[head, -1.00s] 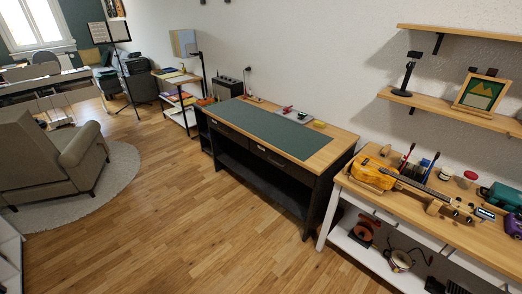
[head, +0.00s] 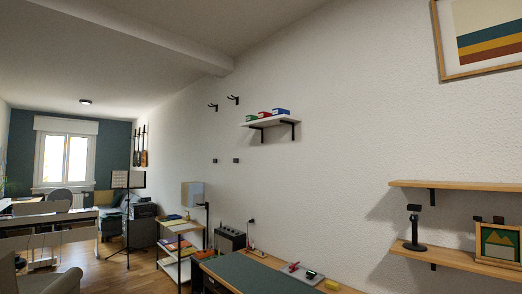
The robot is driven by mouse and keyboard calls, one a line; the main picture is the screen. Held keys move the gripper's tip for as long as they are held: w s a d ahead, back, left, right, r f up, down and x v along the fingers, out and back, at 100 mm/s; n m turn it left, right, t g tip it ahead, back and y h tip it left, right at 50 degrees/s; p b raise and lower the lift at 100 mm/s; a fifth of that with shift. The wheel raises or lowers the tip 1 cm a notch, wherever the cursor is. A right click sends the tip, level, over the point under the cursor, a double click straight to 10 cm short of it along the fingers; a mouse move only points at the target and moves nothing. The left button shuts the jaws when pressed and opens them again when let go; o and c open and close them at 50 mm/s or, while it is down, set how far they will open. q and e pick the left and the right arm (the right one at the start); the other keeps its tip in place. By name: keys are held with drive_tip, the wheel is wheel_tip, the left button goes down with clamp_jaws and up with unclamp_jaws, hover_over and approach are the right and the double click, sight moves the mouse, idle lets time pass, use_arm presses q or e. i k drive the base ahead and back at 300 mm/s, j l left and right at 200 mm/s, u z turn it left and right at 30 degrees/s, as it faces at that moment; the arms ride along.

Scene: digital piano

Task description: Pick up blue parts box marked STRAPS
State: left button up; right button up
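A small blue box (head: 282,111) sits at the right end of a white wall shelf (head: 270,123), high on the wall. A red box (head: 265,115) and a green box (head: 251,117) stand beside it to the left on the same shelf. Any marking on the boxes is too small to read. Neither of my grippers is in the head view.
A workbench with a green mat (head: 245,274) stands below the shelf against the wall. Wooden shelves (head: 450,184) with a black stand (head: 414,230) are at the right. A storage rack (head: 180,240) and music stand (head: 128,182) are at the left.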

sight(277, 111)
drive_tip(key=i, duration=0.75)
drive_tip(key=i+j, duration=0.15)
drive_tip(key=i, duration=0.65)
